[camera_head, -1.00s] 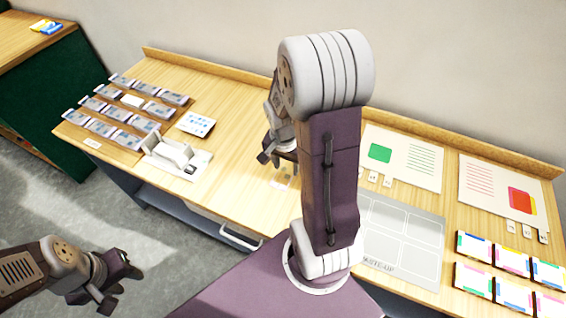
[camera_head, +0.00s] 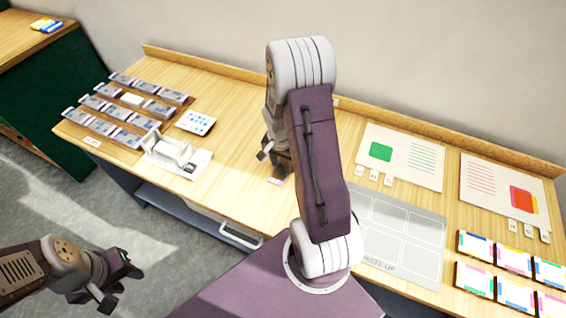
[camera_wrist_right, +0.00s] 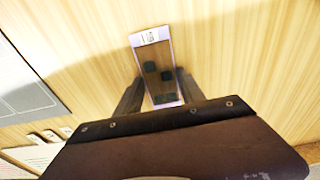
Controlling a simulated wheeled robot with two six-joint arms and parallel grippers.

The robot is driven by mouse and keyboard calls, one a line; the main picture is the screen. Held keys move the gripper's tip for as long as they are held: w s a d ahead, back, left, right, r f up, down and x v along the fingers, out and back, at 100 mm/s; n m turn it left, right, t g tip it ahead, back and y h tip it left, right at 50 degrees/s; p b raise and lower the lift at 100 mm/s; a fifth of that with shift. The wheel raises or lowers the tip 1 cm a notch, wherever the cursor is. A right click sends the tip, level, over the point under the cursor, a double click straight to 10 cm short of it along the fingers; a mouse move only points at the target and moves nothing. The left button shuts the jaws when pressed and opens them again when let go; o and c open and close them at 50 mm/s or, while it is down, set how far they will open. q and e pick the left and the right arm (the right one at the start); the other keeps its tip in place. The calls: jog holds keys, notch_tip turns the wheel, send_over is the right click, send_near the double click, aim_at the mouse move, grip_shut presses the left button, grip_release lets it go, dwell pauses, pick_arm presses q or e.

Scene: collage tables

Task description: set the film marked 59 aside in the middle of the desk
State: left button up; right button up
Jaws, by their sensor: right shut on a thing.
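The film (camera_wrist_right: 158,62) is a narrow, translucent strip with dark patches, a lilac edge and a white label at its far end. The label's marking is too small to read for sure. My right gripper (camera_wrist_right: 155,88) is shut on the film's near end. In the head view my right gripper (camera_head: 275,155) is over the middle of the desk (camera_head: 235,150), partly behind my arm, and the film's pale end (camera_head: 275,181) shows below it. I cannot tell whether the film touches the wood. My left gripper (camera_head: 122,287) is open and empty, off the desk's front at lower left.
Racks of film strips (camera_head: 128,113), a white device (camera_head: 170,150) and a dotted card (camera_head: 195,123) stand on the left. A grey paste-up board (camera_head: 415,212), two page sheets (camera_head: 415,150) and coloured cards (camera_head: 515,298) lie on the right. Bare wood surrounds the film.

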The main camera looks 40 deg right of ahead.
aim_at(281, 171)
jog(key=shift+f, duration=0.2)
jog(key=o, duration=1.5)
jog(key=shift+c, duration=0.2)
jog(key=shift+r, duration=0.55)
notch_tip(281, 171, up, 11)
jog(key=a+p, duration=0.1)
jog(key=p, duration=0.1)
jog(key=s+a+n, duration=0.4)
jog(key=a+n, duration=0.2)
jog(key=a, duration=0.1)
jog(key=s+a+f+n+y, duration=0.1)
jog(key=s+a+n, duration=0.3)
jog(key=a+n, duration=0.2)
jog(key=shift+a+t, duration=0.3)
jog(key=shift+a, duration=0.65)
